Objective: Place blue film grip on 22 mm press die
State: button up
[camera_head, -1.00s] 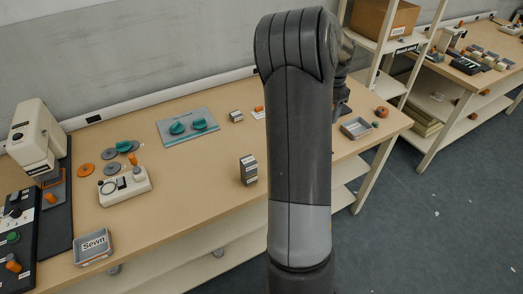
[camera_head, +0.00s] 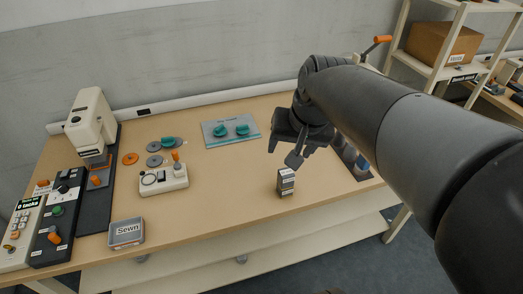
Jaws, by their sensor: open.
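No part is readable as the blue film grip or the 22 mm press die; labels are too small. Two teal grip-like pieces, one left (camera_head: 219,130) and one right (camera_head: 243,129), lie on a grey-blue mat (camera_head: 232,141) at the back middle of the table. A third teal piece (camera_head: 168,142) lies among grey discs (camera_head: 155,160) and an orange disc (camera_head: 130,158), left of the mat. A cream press (camera_head: 90,122) stands at the far left. My gripper (camera_head: 284,150) is open and apparently empty, above the table right of the mat.
A small dark labelled box (camera_head: 286,183) stands just below my gripper. A cream device with an orange knob (camera_head: 163,179), a tray marked "Sewn" (camera_head: 127,232) and control boxes (camera_head: 57,215) are at left. The table's middle front is clear. A shelf (camera_head: 432,78) stands at the right.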

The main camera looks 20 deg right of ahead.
jog(key=s+a+f+n+t, duration=0.1)
jog(key=s+a+n, duration=0.3)
jog(key=s, duration=0.3)
jog(key=shift+a+h, duration=0.3)
jog(key=shift+a, duration=0.55)
jog(key=shift+s+f, duration=0.1)
